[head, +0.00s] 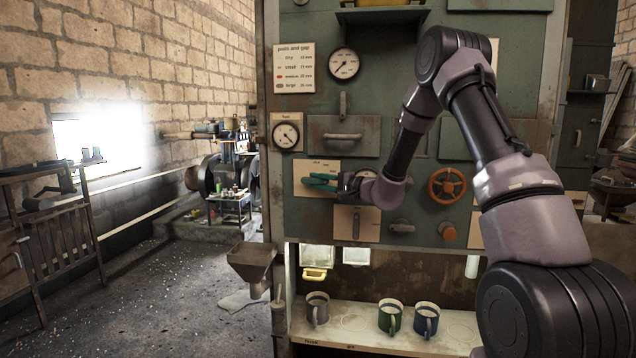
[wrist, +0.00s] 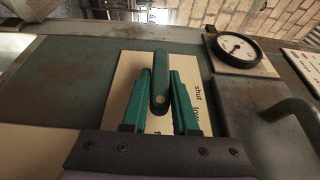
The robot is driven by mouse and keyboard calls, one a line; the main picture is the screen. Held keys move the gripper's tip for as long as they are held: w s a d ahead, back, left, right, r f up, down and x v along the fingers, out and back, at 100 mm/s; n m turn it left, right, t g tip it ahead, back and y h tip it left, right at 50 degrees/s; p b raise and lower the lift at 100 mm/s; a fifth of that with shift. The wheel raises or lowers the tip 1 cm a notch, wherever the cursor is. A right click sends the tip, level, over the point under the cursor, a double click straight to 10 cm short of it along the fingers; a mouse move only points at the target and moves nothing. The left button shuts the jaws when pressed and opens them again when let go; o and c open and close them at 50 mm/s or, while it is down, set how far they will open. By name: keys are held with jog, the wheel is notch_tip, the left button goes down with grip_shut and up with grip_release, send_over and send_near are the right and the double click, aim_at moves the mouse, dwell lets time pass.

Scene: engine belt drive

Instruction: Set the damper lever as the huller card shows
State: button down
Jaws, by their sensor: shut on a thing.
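A green-handled lever (wrist: 161,68) stands out from a pale plate (wrist: 128,75) in the wrist view. Printed words on the plate include "shut" and what looks like "low"; my fingers hide others. My gripper (wrist: 160,88) has its two green fingers on either side of the lever handle and is shut on it. In the head view my gripper (head: 322,182) is at the pale plate (head: 301,167) on the green machine front, its fingers pointing left. The lever's exact setting cannot be told. A card (head: 294,68) at the upper left lists sizes with gaps; no huller card is clearly legible.
A drawer front with a grey handle (head: 342,136) is just above, and a dial gauge (head: 286,135) is at the upper left. A red handwheel (head: 447,186) and a lower slotted plate (head: 346,222) are near. Mugs (head: 390,317) stand on the shelf below.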

jog(key=c, duration=0.7)
grip_release()
jog(key=v, duration=1)
jog(key=shift+s+d, duration=0.25)
jog(key=shift+d, duration=0.1)
